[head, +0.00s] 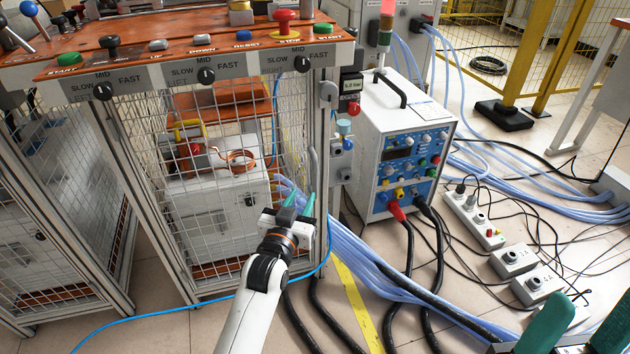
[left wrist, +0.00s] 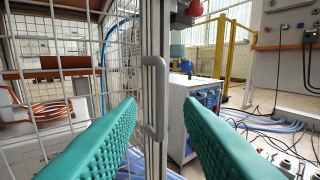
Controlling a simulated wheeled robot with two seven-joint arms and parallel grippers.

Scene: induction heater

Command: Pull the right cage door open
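The right cage door (head: 222,240) is a wire-mesh panel in a metal frame, and it looks closed. Its grey vertical bar handle (head: 312,168) is on the right edge of the frame. My left gripper (head: 301,200) is just below and in front of the handle, with its teal fingers apart. In the left wrist view the handle (left wrist: 155,97) shows between the two open fingers, and I see no contact. My right gripper (head: 578,330) shows at the bottom right corner, its teal fingers apart and empty, far from the door.
An orange control panel (head: 130,48) with knobs and buttons tops the cages. A white power unit (head: 408,140) stands right of the door. Blue hoses (head: 365,265) and black cables run over the floor beside my left arm. A copper coil (head: 238,158) is inside the cage.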

